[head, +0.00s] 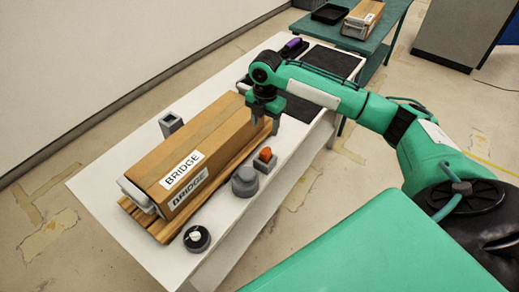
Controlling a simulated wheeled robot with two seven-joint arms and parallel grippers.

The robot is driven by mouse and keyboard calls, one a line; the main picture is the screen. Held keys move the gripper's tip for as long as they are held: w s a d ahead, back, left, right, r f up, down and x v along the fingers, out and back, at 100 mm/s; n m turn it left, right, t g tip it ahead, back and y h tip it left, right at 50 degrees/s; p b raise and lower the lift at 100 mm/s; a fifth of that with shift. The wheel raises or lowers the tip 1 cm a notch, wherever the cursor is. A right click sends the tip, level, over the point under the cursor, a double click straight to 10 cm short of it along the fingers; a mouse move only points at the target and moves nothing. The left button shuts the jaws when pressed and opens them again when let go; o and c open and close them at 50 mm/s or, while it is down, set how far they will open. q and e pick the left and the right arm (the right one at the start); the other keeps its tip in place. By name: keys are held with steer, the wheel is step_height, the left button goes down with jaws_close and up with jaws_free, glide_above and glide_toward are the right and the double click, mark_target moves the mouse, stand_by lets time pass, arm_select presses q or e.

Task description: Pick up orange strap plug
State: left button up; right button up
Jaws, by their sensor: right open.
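The orange strap plug (266,154) sits in a small grey holder (262,166) on the white table, right of the long wooden box marked BRIDGE. My right gripper (267,128) is above and beyond the plug, beside the far end of the box, pointing down. It is open and appears empty, apart from the plug. My left gripper is not in view.
The BRIDGE box (190,150) fills the table's middle. A grey knob (245,181) and a black dial (197,238) stand near the front edge. A grey square holder (171,123) is behind the box. A dark mat (331,62) and a purple object (291,45) lie at the far end.

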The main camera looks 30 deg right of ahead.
steer(key=p, duration=0.1)
glide_above(266, 151)
steer(key=f, duration=0.6)
steer(key=shift+s+a, duration=0.3)
steer(key=shift+a, duration=0.05)
step_height(266, 151, down, 3)
steer(key=shift+w+d+r+p, duration=0.1)
steer(key=shift+r+p, duration=0.05)
steer(key=shift+p, duration=0.55)
steer(key=f, duration=0.2)
steer(key=f+p, duration=0.1)
steer(key=shift+w+d+f, duration=0.15)
steer(key=shift+w+f, duration=0.1)
steer(key=shift+f, duration=0.2)
steer(key=shift+s, duration=0.1)
steer(key=c, duration=1)
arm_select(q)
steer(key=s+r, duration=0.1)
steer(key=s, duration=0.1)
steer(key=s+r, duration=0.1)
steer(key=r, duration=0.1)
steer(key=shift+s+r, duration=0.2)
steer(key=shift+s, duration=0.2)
arm_select(e)
steer(key=shift+c, duration=0.4)
steer(key=shift+r, duration=0.1)
